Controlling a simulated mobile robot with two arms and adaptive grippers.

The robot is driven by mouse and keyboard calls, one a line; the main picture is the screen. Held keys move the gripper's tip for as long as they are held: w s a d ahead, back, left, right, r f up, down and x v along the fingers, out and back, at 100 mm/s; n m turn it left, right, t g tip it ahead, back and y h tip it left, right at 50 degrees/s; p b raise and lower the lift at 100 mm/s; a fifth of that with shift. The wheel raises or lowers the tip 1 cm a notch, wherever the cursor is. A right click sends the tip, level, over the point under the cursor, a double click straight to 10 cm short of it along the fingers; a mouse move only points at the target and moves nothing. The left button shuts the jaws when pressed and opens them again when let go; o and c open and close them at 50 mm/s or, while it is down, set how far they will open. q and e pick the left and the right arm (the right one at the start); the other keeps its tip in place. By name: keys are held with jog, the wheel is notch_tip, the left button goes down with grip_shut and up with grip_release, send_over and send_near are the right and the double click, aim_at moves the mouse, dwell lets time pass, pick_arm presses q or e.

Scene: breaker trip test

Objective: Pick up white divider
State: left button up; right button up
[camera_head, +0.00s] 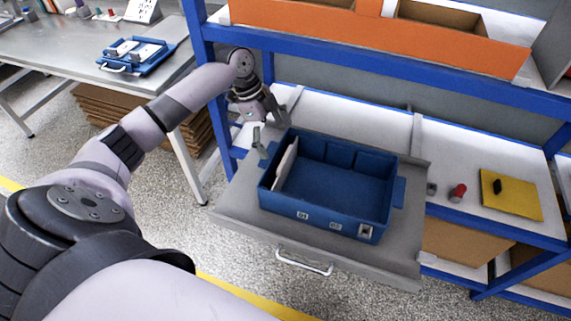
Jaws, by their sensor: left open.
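A thin white divider (287,160) stands slightly tilted inside the blue bin (334,222), near the bin's left wall. The blue bin rests on a grey pull-out tray (243,204). My left gripper (270,130) is open, pointing down just behind and to the left of the divider, near the bin's back left corner. It looks empty, and I see no contact with the divider. My right gripper is out of view.
A blue shelf frame surrounds the tray, with orange boxes (460,50) above. A red-topped item (457,193) and a yellow mat (512,196) lie at right. A workbench (60,45) with a blue tray (138,56) stands at left.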

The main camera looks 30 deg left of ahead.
aim_at(284, 158)
pick_arm(q)
jog(key=shift+x, duration=1.6)
jog(key=x, duration=0.4)
jog(key=shift+s+d+f, duration=0.1)
jog(key=shift+d+f, duration=0.1)
jog(key=shift+f, duration=0.2)
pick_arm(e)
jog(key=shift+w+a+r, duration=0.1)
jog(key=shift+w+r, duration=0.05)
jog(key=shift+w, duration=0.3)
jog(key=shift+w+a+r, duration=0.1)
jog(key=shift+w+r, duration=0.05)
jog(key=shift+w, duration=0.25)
pick_arm(q)
jog(key=shift+c, duration=0.6)
jog(key=c, duration=0.8)
jog(key=shift+o, duration=0.2)
